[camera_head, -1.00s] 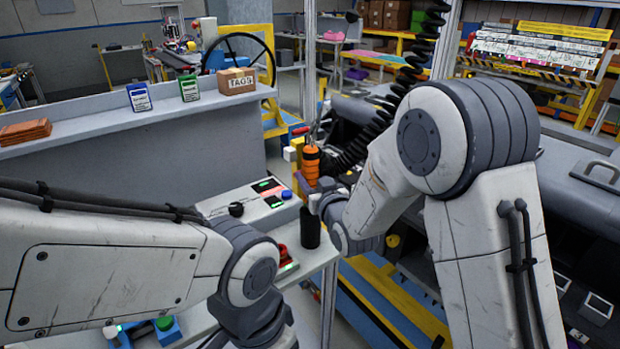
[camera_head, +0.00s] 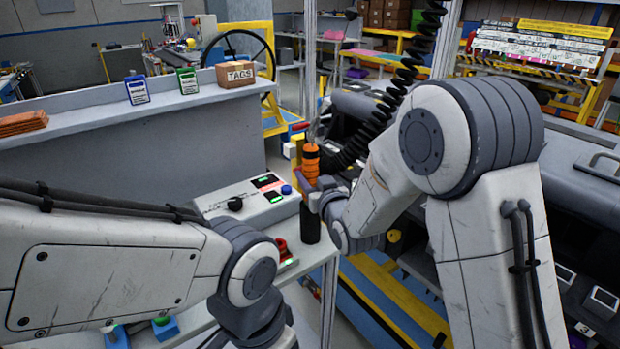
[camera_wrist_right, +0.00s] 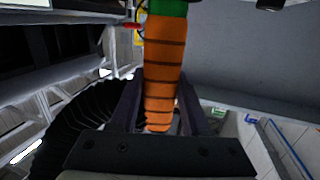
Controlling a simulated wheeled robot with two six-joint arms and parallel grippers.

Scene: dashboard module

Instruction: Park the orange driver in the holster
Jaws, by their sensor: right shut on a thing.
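The orange driver (camera_head: 310,158) stands about upright beyond the front bench in the head view. My right gripper (camera_head: 315,186) is shut on it. In the right wrist view the driver (camera_wrist_right: 164,70) has an orange, dark-ringed body and a green end, and lies between the two dark fingers (camera_wrist_right: 160,110). A black cylinder (camera_head: 310,225) is directly below the right gripper in the head view. I cannot tell whether it is the holster or part of the driver. My left arm crosses the lower left; its gripper is out of view.
A control box (camera_head: 255,199) with lit displays and knobs sits left of the driver. A black coiled hose (camera_head: 385,110) hangs to its right and shows close to the fingers in the wrist view (camera_wrist_right: 85,125). A shelf holds a TAGS box (camera_head: 238,74). The dashboard (camera_head: 570,165) is at right.

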